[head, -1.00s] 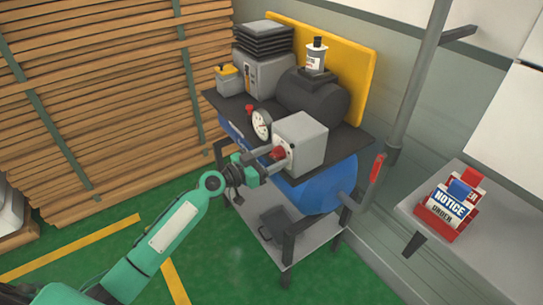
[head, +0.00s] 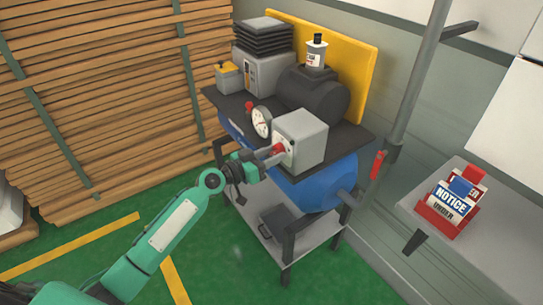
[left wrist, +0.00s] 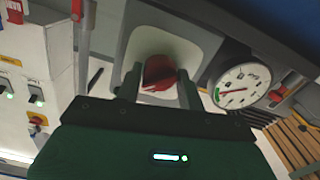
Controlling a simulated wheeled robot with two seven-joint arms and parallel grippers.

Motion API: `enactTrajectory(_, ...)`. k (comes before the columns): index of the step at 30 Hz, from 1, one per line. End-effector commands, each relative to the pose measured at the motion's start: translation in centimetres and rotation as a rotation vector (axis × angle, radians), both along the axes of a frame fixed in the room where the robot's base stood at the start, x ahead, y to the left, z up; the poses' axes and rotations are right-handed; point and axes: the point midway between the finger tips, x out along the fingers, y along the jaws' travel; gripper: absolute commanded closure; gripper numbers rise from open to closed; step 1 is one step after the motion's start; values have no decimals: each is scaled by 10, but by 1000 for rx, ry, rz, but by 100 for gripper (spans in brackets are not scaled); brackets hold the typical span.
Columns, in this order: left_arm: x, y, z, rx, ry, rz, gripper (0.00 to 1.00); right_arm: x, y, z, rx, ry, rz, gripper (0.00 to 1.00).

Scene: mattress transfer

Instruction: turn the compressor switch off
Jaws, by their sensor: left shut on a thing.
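The compressor (head: 318,185) has a blue tank under a black top plate. A grey switch box (head: 301,138) stands at its front edge, with a red rotary knob (head: 280,149) on its face. My left gripper (head: 275,153) reaches in from the left and is shut on the knob. In the left wrist view, the red knob (left wrist: 158,70) sits between the two fingers (left wrist: 157,84), on a pale plate. Part of the knob is hidden by the fingers in the head view. My right gripper is not in view.
A pressure gauge (head: 261,121) sits close left of the switch box; it also shows in the left wrist view (left wrist: 242,85). Stacked planks (head: 100,95) stand at left. A grey pole (head: 412,90) and a side table (head: 425,208) with a notice holder (head: 452,203) are at right.

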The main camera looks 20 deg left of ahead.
Motion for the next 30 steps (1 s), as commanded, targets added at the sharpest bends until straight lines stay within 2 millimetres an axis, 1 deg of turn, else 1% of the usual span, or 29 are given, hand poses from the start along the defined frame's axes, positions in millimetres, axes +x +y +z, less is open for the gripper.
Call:
enactTrajectory(1,0,0,-1,-31,24,-1,84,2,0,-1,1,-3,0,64)
enactTrajectory(3,0,-1,-1,-81,63,-1,84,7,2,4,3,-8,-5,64)
enactTrajectory(8,0,-1,0,-200,156,-1,84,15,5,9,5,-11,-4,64)
enactTrajectory(15,-1,-1,1,-379,296,0,84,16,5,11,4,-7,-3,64)
enactTrajectory(21,-1,-1,2,-509,397,0,84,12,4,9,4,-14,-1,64)
enactTrajectory(30,-1,-1,2,-639,498,0,84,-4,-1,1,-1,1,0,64)
